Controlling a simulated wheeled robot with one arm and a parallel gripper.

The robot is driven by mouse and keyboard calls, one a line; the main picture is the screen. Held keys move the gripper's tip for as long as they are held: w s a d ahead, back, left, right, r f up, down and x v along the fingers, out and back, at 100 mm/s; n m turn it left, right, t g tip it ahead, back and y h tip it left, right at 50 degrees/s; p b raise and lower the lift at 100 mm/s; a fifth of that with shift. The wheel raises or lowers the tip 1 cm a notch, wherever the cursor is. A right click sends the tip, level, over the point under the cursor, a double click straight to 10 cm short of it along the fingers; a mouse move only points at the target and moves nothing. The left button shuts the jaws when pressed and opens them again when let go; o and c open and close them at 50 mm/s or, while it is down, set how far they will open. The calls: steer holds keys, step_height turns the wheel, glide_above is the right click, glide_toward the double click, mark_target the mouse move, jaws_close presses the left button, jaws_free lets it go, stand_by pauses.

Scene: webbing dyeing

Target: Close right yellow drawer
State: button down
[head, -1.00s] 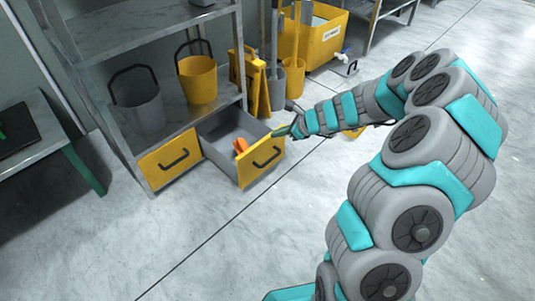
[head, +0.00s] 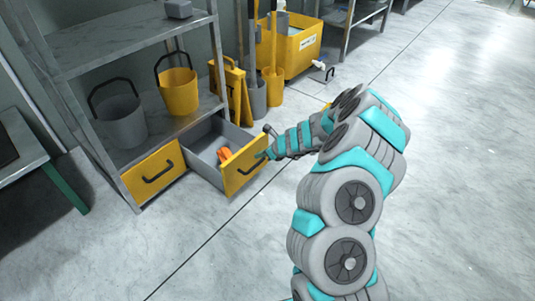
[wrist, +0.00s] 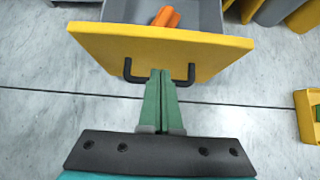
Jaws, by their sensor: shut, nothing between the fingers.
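The right yellow drawer (head: 243,165) is pulled out of the low shelf unit, with its grey inside showing. Orange items (head: 225,155) lie in it; they also show in the wrist view (wrist: 166,17). Its yellow front (wrist: 160,45) with a dark bar handle (wrist: 128,72) fills the upper wrist view. My gripper (wrist: 161,72) has its green fingers together, with the tips at the middle of the handle. I cannot tell whether they touch it. In the head view my gripper (head: 264,154) is at the drawer front's right side. The left yellow drawer (head: 153,172) is closed.
The metal shelf unit (head: 125,40) holds a grey bucket (head: 121,121) and a yellow bucket (head: 179,91). A folded yellow sign (head: 232,93) and tall containers stand right of it. The floor in front is clear.

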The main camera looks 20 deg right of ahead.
mark_target(247, 151)
steer(key=shift+w+a+r, duration=0.1)
steer(key=shift+w+a, duration=0.45)
steer(key=shift+w, duration=0.25)
steer(key=shift+w+a+r, duration=0.1)
steer(key=shift+w+a, duration=0.4)
steer(key=shift+w, duration=0.25)
